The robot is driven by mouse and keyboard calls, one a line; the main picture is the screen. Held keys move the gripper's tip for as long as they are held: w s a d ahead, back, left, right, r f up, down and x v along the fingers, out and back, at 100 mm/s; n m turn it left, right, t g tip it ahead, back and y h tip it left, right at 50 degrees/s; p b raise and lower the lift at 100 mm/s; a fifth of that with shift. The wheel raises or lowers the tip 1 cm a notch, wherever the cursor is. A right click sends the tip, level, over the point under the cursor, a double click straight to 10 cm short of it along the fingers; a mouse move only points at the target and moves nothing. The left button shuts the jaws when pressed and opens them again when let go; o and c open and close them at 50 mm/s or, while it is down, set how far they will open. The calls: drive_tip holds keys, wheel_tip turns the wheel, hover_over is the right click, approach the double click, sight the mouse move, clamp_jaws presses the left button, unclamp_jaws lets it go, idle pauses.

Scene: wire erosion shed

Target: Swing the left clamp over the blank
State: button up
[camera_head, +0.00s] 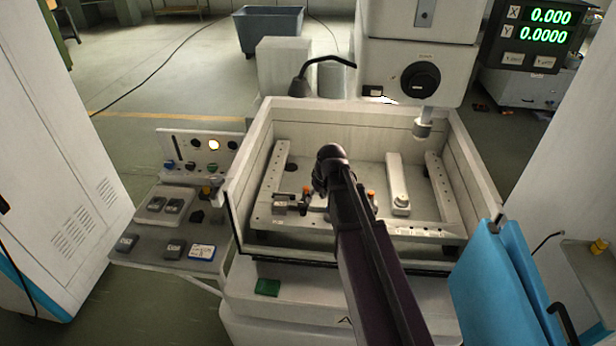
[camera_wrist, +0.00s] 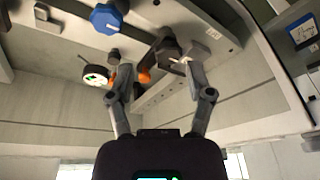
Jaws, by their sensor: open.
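In the head view the left clamp (camera_head: 306,196), dark with an orange tip, stands on the left part of the work frame (camera_head: 270,190) inside the tank. Another orange tip (camera_head: 371,195) shows to the right of my arm. My arm crosses the middle of the tank and hides most of what lies between them; I cannot make out the blank. In the wrist view my gripper (camera_wrist: 155,68) is open, its two fingers apart. A dark clamp (camera_wrist: 166,46) and an orange part (camera_wrist: 145,76) lie between and beyond the fingertips; I cannot tell whether they touch.
A blue knob (camera_wrist: 105,18) and a round gauge-like disc (camera_wrist: 95,75) are near the left finger. The tank wall (camera_head: 240,180) surrounds the frame. The machine head (camera_head: 420,75) with its nozzle (camera_head: 423,128) hangs over the back. A blue door panel (camera_head: 500,285) is at right.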

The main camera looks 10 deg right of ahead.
drive_tip(key=n+t+p, duration=0.1)
drive_tip(key=n+p, duration=0.1)
drive_tip(key=p, duration=0.1)
approach(306, 188)
drive_tip(key=d+v, duration=0.1)
drive_tip(key=v, duration=0.4)
drive_tip(key=shift+s+f+y, duration=0.1)
drive_tip(key=shift+f+y, duration=0.2)
drive_tip(key=shift+f, duration=0.1)
drive_tip(key=b+x, duration=1.2)
drive_tip(key=x, duration=0.1)
drive_tip(key=shift+w+a+f+b, duration=0.15)
drive_tip(key=shift+w+f+b, duration=0.05)
drive_tip(key=shift+w+b, duration=0.1)
